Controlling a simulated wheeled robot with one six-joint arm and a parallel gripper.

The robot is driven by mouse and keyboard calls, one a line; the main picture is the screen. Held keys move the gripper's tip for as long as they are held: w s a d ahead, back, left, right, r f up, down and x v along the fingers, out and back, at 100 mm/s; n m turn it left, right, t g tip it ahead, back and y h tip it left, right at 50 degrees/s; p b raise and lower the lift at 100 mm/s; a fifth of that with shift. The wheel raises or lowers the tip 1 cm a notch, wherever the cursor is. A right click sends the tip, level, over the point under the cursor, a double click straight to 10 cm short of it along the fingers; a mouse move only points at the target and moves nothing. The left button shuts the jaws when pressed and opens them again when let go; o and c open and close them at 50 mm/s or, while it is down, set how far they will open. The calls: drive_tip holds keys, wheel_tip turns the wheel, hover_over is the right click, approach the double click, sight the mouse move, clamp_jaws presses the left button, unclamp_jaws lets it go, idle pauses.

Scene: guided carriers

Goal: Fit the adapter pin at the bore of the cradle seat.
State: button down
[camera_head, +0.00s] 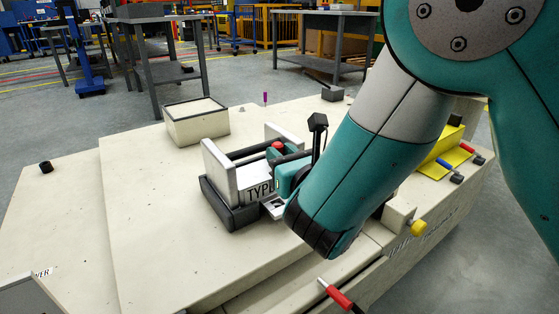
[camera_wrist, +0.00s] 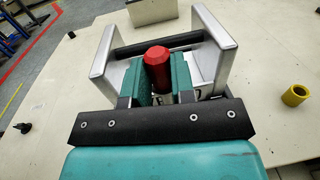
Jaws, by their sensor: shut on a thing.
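The adapter pin is a red-topped piece (camera_wrist: 157,62) with a grey shank, upright between the teal fingers of my gripper (camera_wrist: 159,85). Its red top also shows in the head view (camera_head: 279,146). My gripper (camera_head: 280,157) is shut on it. The cradle (camera_head: 229,210) has a black base and two upright silver plates joined by dark bars; a label reading "TYPE" is partly covered. In the wrist view the cradle's plates (camera_wrist: 103,52) stand on both sides of the pin. The bore and the pin's lower end are hidden, so I cannot tell whether they meet.
A pale open box (camera_head: 197,122) stands behind the cradle. A purple peg (camera_head: 265,99) and grey block (camera_head: 332,93) stand farther back. A red-handled tool (camera_head: 338,296) is in front. The deck left of the cradle is mostly clear.

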drive_tip(key=shift+f+b, duration=2.15)
drive_tip(key=shift+f, duration=0.35)
drive_tip(key=shift+f+b, duration=2.2)
drive_tip(key=shift+f, duration=0.4)
drive_tip(key=shift+r, duration=0.1)
idle(1.3)
drive_tip(key=c, duration=0.9)
unclamp_jaws()
